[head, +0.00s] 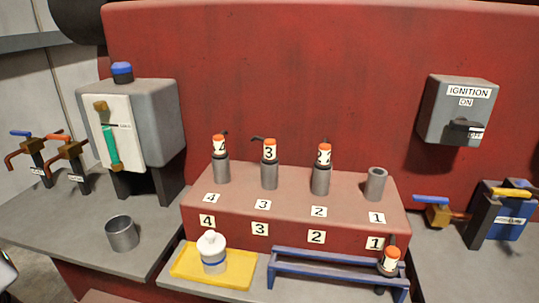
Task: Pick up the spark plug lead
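A spark plug lead (389,261) with a white and orange cap and a dark tip stands at the right end of a low blue rack (320,258), in front of the red engine block. Its label is too small to read surely. Three similar leads stand on the grey posts of the block: one at post 4 (220,145), one marked 3 (269,150) and one at post 2 (323,154). The grey post at number 1 (376,185) is bare and open at the top. My gripper is not in view.
A metal cup (121,234) stands on the left bench. Valves with coloured handles (432,200) flank the block. An ignition box (458,110) hangs on the red wall.

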